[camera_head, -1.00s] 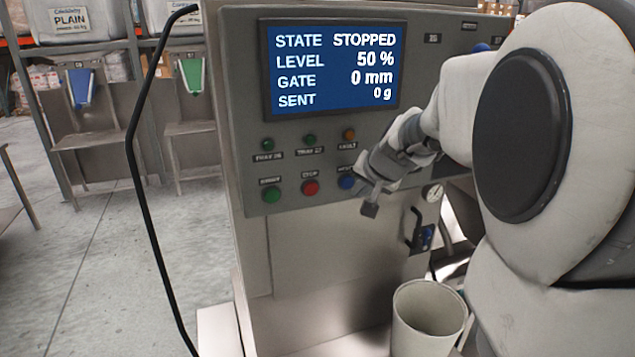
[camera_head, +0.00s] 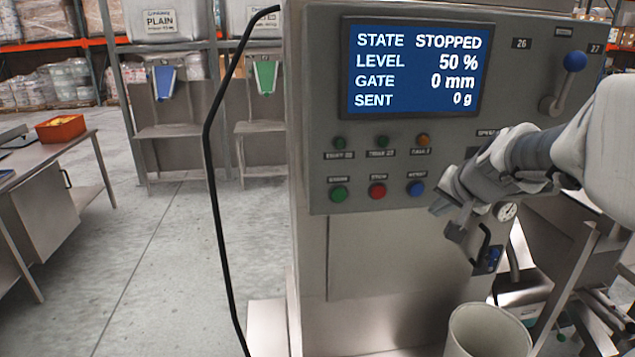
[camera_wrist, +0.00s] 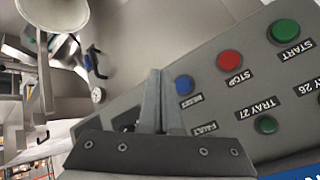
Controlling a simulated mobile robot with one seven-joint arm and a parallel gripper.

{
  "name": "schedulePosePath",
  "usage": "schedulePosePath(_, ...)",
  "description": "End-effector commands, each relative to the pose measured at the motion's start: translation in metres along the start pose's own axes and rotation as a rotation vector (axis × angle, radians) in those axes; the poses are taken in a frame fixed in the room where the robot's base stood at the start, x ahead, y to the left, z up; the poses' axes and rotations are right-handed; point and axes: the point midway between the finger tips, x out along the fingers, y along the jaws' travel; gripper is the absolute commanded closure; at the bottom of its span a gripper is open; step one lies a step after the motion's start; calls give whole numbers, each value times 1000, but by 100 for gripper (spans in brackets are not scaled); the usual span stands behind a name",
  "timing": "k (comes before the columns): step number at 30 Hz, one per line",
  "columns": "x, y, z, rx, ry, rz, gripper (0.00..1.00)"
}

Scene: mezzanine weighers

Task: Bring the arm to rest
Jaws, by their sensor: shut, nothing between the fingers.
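My gripper (camera_head: 450,222) is in front of the lower right part of the grey control panel (camera_head: 325,185), right of the blue button. It is shut and empty. In the wrist view its fingers (camera_wrist: 158,85) are together, with the blue RESET button (camera_wrist: 184,85) just right of them. My arm reaches in from the right. The panel's screen (camera_head: 415,70) reads STOPPED, level 50 %, gate 0 mm, sent 0 g. Below it are a green START button (camera_head: 339,194), a red STOP button (camera_head: 377,192) and the blue button (camera_head: 416,189). I cannot tell whether the fingertips touch the panel.
A beige bucket (camera_head: 488,335) stands below the panel. A lever with a blue knob (camera_head: 574,62) sits at the panel's upper right. A round gauge (camera_head: 507,211) is right of my gripper. A black cable (camera_head: 215,190) hangs at the left. A table with an orange bin (camera_head: 60,128) stands far left.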

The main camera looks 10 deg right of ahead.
Motion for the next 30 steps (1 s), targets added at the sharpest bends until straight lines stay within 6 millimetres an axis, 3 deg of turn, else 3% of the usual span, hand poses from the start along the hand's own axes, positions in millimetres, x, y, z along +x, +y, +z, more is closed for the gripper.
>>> schedulePosePath(5, -13, -15, -4, 28, 9, -32, 100)
schedulePosePath(9, -56, -60, -12, 122, 20, -139, 100)
schedulePosePath(15, -89, -61, 88, -157, -118, -107, 100)
schedulePosePath(21, -122, -32, 177, -455, -226, -40, 100)
schedulePosePath(25, -135, -7, 212, -596, -265, 10, 100)
schedulePosePath(30, -142, 11, 232, -685, -285, 48, 100)
